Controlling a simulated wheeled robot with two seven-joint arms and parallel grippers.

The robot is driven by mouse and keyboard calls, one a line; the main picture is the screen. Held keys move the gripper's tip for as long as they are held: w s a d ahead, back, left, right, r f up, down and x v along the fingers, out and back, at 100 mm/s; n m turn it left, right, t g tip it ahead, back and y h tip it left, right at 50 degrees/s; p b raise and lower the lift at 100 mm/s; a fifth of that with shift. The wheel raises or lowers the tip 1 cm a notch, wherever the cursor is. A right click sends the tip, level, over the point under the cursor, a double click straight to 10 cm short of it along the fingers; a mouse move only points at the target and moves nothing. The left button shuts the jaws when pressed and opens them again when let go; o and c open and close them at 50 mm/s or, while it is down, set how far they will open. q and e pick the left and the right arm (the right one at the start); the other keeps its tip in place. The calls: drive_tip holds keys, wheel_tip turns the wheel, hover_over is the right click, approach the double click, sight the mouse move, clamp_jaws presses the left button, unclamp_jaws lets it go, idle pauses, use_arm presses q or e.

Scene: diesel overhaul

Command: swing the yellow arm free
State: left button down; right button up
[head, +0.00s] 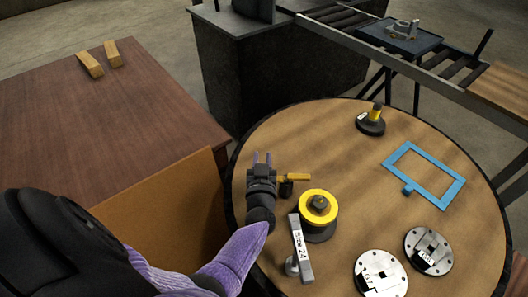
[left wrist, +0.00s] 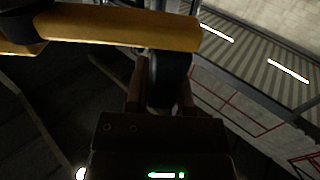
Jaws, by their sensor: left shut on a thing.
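The yellow arm (head: 296,177) is a short yellow bar over the round table, just right of my left gripper (head: 262,158) in the head view. In the left wrist view the yellow arm (left wrist: 120,27) runs across the top, with a black handle (left wrist: 168,78) below its right end. My left gripper (left wrist: 160,95) is shut on that black handle, one finger on each side. In the head view the handle is hard to make out. A yellow-topped black spool (head: 318,205) stands right of the arm. My right gripper is not in view.
On the round table (head: 310,125) are a "Size 24" bar (head: 301,250), a blue frame (head: 455,190), two silver discs (head: 381,276) (head: 428,251) and a black-based yellow knob (head: 371,122). A brown table (head: 120,125) with two yellow blocks is at left. A conveyor (head: 440,83) stands behind.

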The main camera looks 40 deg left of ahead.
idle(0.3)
use_arm(q)
drive_tip(key=shift+c, duration=2.4)
unclamp_jaws()
drive_tip(key=shift+s, duration=0.1)
